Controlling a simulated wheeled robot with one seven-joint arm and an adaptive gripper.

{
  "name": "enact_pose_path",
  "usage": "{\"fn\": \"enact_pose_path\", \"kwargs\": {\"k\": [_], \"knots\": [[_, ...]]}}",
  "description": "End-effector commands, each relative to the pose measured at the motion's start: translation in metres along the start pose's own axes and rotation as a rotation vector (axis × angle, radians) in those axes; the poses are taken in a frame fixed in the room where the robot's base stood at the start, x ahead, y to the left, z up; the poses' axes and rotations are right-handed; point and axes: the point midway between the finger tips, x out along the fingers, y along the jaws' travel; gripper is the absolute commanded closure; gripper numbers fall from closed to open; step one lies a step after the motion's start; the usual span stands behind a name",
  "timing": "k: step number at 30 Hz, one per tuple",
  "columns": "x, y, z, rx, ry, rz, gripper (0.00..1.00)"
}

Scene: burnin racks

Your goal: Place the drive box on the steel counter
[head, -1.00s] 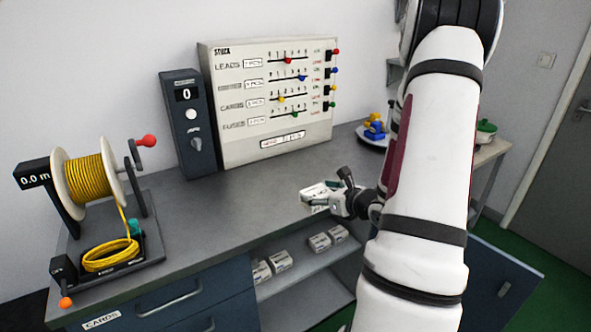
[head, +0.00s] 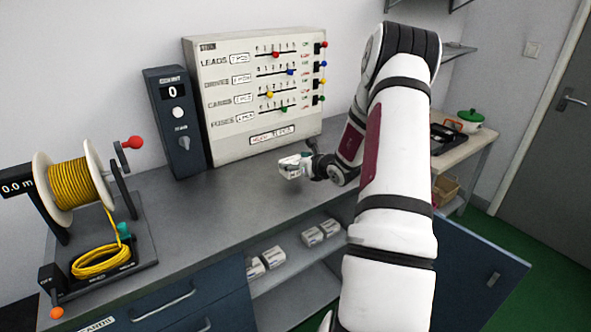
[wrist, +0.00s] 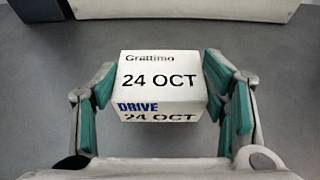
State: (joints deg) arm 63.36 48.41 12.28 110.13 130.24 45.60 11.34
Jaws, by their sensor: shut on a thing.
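The drive box (wrist: 160,85) is white, with "Grattimo", "24 OCT" and "DRIVE" printed on it, and sits between my two fingers in the wrist view. In the head view the drive box (head: 292,167) is small, over the steel counter (head: 215,215), in front of the white panel. My gripper (wrist: 162,100) is shut on the box, with its green pads at the box's sides; it also shows in the head view (head: 305,165). I cannot tell whether the box touches the counter.
A white slider panel (head: 255,85) and a dark counter unit (head: 177,120) stand at the back. A yellow cable reel (head: 72,185) fills the counter's left end. Several white boxes (head: 312,236) lie on the shelf below. The counter's middle is clear.

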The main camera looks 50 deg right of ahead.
Motion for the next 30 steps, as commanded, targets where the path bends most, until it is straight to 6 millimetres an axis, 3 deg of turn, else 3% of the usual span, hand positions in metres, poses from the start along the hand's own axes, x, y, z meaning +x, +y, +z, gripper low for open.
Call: {"fn": "enact_pose_path", "kwargs": {"k": [5,12,26,27,29,30], "knots": [[0.013,-0.004,0.004,-0.002,-0.002,0.0,0.66],[0.023,-0.004,-0.025,0.001,0.001,0.001,0.66],[0.027,-0.004,-0.032,-0.001,0.0,0.0,0.66],[0.026,-0.004,-0.033,-0.001,0.001,0.0,0.29],[0.026,-0.004,-0.032,0.0,0.001,0.0,0.16],[0.026,-0.004,-0.032,-0.001,0.001,0.0,0.14]]}}
